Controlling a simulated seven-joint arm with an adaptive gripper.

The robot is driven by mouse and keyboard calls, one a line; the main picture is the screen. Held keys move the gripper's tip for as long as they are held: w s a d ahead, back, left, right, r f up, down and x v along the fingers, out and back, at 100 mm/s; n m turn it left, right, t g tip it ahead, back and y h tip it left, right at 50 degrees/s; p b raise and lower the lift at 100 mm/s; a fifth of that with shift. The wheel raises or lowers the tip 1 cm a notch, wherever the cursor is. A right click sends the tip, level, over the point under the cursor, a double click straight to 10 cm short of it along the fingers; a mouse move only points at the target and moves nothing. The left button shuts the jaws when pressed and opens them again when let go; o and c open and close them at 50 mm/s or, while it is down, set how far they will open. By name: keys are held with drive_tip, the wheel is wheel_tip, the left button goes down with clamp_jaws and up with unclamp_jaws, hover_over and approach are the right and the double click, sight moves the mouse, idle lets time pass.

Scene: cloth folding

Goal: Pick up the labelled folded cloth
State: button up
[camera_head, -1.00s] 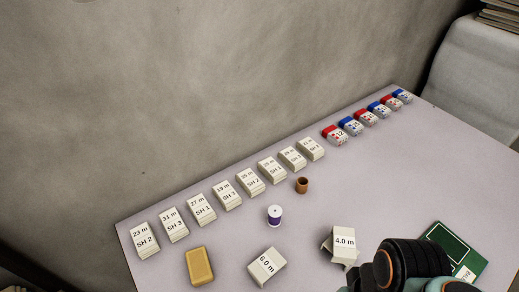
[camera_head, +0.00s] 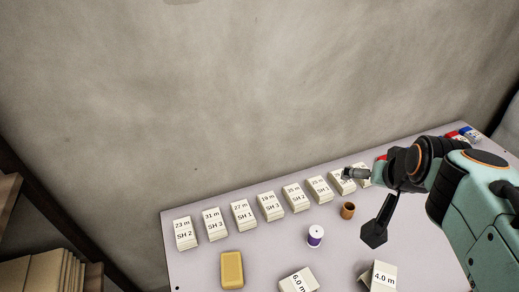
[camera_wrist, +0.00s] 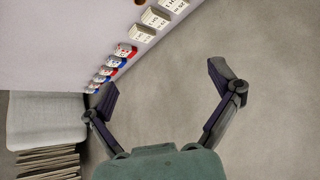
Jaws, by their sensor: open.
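A white folded cloth labelled 6.0 m (camera_head: 298,281) lies at the front edge of the head view, partly cut off. Another labelled 4.0 m (camera_head: 380,277) lies to its right, also cut off. A row of white labelled stacks runs along the back, from 23 m SH 2 (camera_head: 185,233) to the 19 m SH 3 stack (camera_head: 270,206) and others further right. My gripper (camera_head: 362,204) is open and empty, above the right part of the table near the row's right end. In the wrist view my gripper's fingers (camera_wrist: 163,84) are spread wide with only wall between them.
A yellow block (camera_head: 232,270), a purple-white spool (camera_head: 315,236) and a brown cup (camera_head: 347,210) stand on the table (camera_head: 200,265). Red and blue labelled packs (camera_wrist: 112,66) line its far end. Shelves with brown folders (camera_head: 40,272) stand at left.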

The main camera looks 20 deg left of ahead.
drive_tip(key=w+a+f+n+y, duration=0.2)
drive_tip(key=w+a+f, duration=0.2)
drive_tip(key=w+a, duration=0.55)
drive_tip(key=n+g, duration=0.4)
drive_tip(key=n, duration=0.2)
hover_over(214, 221)
drive_tip(key=s+d, duration=0.1)
drive_tip(key=f, duration=2.3)
drive_tip(key=shift+s+d+f, duration=0.15)
drive_tip(key=shift+s+f, duration=0.05)
drive_tip(key=x, duration=0.5)
drive_tip(key=shift+d, duration=0.1)
drive_tip(key=shift+w+f, duration=0.2)
drive_tip(key=shift+f, duration=0.2)
drive_tip(key=shift+f, duration=0.25)
drive_tip(key=shift+c, duration=0.3)
drive_tip(key=c, duration=1.2)
